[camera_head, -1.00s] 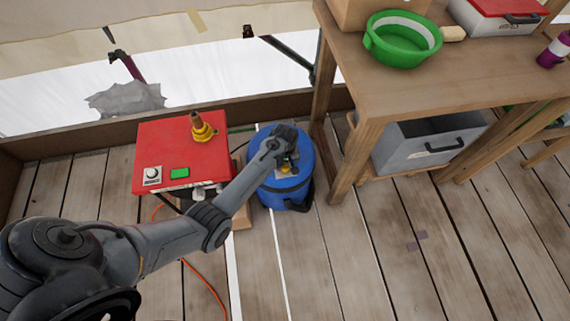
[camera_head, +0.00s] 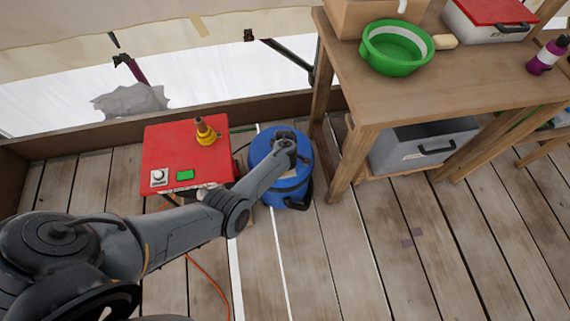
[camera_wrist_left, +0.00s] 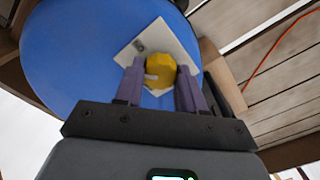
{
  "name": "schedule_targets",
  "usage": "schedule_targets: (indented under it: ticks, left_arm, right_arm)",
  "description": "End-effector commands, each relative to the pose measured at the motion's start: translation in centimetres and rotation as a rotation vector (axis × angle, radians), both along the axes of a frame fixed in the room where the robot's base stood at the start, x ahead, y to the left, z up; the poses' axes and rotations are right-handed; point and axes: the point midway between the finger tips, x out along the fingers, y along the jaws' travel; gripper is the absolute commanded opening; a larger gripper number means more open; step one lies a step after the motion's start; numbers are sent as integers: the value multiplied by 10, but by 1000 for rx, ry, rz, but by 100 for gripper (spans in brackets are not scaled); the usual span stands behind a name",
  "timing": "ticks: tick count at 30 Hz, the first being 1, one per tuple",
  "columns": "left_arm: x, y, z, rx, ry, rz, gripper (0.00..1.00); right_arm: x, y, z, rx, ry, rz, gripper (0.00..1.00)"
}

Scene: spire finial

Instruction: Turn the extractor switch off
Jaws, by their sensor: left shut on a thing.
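The extractor (camera_head: 262,146) is a blue drum standing on the deck, right of a red-topped unit; its blue body also fills much of the left wrist view (camera_wrist_left: 70,60). A pale plate (camera_wrist_left: 125,55) on it carries a faceted yellow knob (camera_wrist_left: 162,66), the switch. My left gripper (camera_wrist_left: 159,78) is shut on this knob, one purple-grey finger on each side. In the head view my own wrist hides the knob and the fingers. I cannot read any mark showing the switch's setting. My right gripper is not in view.
The red-topped unit (camera_head: 165,146) with a dial, a green button and a brass-and-yellow fitting stands close left of the extractor. A wooden workbench (camera_head: 440,85) with a green bowl (camera_head: 385,62) stands to the right. An orange cable lies on the deck; the front right deck is mostly clear.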

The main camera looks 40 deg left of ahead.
Motion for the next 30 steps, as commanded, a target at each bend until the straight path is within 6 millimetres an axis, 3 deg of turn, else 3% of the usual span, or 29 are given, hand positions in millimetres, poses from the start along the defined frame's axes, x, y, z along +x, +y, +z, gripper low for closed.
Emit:
schedule_targets:
  ticks: [18,30]
  left_arm:
    - [1,-1,-1,-2,0,576,8]
    - [0,0,-1,-1,0,815,8]
  right_arm:
    - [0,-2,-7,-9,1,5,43]
    - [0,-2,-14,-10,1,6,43]
